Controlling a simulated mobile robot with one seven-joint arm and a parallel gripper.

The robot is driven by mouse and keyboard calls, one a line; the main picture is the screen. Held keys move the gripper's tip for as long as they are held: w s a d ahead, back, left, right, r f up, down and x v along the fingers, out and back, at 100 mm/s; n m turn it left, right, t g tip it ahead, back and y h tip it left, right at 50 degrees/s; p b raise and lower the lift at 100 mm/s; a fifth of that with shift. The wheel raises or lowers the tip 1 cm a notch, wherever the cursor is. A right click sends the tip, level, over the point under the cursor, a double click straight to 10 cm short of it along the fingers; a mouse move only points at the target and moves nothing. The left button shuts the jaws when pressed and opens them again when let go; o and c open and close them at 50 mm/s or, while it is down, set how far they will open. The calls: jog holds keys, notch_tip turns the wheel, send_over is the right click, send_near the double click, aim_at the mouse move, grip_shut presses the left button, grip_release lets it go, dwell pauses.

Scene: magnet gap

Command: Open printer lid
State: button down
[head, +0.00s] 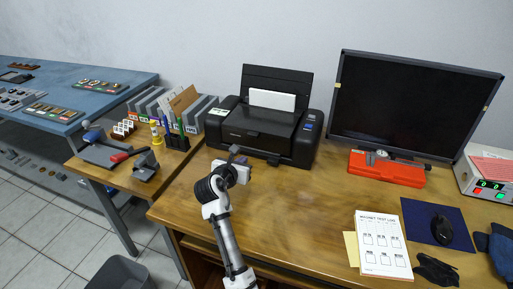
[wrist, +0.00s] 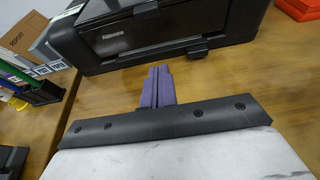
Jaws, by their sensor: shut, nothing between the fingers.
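The black printer (head: 266,122) stands at the back of the wooden desk, left of the monitor. Its rear paper support is raised with white paper (head: 272,99) in it. The flat top lid (head: 262,119) looks closed. My gripper (head: 234,152) is in front of the printer's lower left front, apart from it. In the wrist view, its purple fingers (wrist: 159,84) are together and empty, pointing at the front of the printer (wrist: 150,35). A small tab (wrist: 197,47) juts from the printer's front edge there.
A monitor (head: 408,106) and an orange case (head: 387,168) stand to the right. Pens (head: 176,136) and file boxes (head: 190,108) are to the left. A printed sheet (head: 382,244) and a mouse (head: 442,229) lie front right. The desk before the printer is clear.

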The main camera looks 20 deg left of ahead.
jog(key=p+x, duration=0.1)
jog(key=x, duration=0.8)
jog(key=shift+w, duration=0.3)
notch_tip(320, 180, up, 3)
jog(key=shift+w+r+p, duration=0.1)
jog(key=shift+r+p, duration=0.05)
jog(key=shift+p, duration=0.75)
jog(key=shift+r, duration=0.25)
jog(key=shift+w+r, duration=0.1)
jog(key=shift+r, duration=0.1)
